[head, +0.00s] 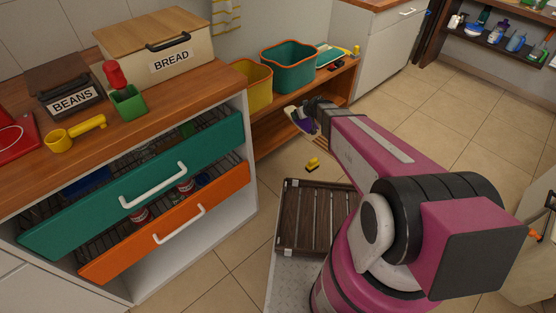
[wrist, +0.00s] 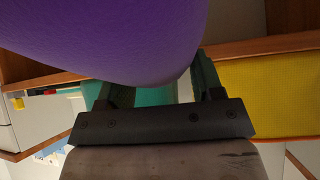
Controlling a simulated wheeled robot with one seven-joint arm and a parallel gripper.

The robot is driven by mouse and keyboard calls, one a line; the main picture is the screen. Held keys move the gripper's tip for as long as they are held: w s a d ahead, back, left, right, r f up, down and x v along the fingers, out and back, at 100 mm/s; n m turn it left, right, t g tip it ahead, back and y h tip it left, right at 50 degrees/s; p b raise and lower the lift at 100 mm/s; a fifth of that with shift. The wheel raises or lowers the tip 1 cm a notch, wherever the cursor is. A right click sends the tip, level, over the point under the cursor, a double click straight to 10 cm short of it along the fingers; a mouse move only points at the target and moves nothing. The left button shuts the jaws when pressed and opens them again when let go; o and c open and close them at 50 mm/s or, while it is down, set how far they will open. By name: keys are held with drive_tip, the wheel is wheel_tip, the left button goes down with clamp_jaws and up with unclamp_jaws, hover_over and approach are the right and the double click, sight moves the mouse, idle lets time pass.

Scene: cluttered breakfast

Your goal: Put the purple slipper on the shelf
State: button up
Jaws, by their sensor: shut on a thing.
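The purple slipper (head: 300,123) is at the end of my arm in the head view, with a pale sole side and a small purple part showing. Its smooth purple surface (wrist: 110,35) fills the upper left of the wrist view. My gripper (head: 316,113) is shut on it, in front of a low wooden shelf (head: 345,82). In the wrist view my gripper (wrist: 155,95) shows its fingers reaching up to the slipper, which hides their tips. The slipper is held in the air; its gap to the shelf is unclear.
A yellow bin (head: 250,85) and a teal bin (head: 287,67) stand on the shelf top. A yellow toy (head: 312,163) lies on the floor near a dark slatted rack (head: 303,215). A teal drawer (head: 140,190) and an orange drawer (head: 170,225) stand open at left.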

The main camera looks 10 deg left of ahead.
drive_tip(key=s+a+f+n, duration=0.1)
drive_tip(key=s+a+f, duration=0.1)
drive_tip(key=f, duration=0.6)
drive_tip(key=s+a+f+n+g+y, duration=0.1)
drive_tip(key=s+a+f, duration=0.2)
drive_tip(key=f, duration=0.6)
drive_tip(key=s+a+f+n, duration=0.1)
drive_tip(key=s+a+f, duration=0.2)
drive_tip(key=f, duration=0.6)
drive_tip(key=shift+a+g+y, duration=0.3)
drive_tip(key=shift+a, duration=0.5)
drive_tip(key=shift+d+r, duration=0.1)
drive_tip(key=shift+r, duration=0.05)
drive_tip(key=shift+w+a+f, duration=0.3)
drive_tip(key=shift+w+a, duration=2.1)
drive_tip(key=shift+a, duration=0.4)
drive_tip(key=shift+w+a+f, duration=0.35)
drive_tip(key=shift+w+a, duration=2)
drive_tip(key=shift+a, duration=0.4)
drive_tip(key=shift+w+a+f, duration=0.3)
drive_tip(key=shift+w+a, duration=2.1)
drive_tip(key=shift+a, duration=0.4)
drive_tip(key=shift+f, duration=0.55)
drive_tip(key=o, duration=1.2)
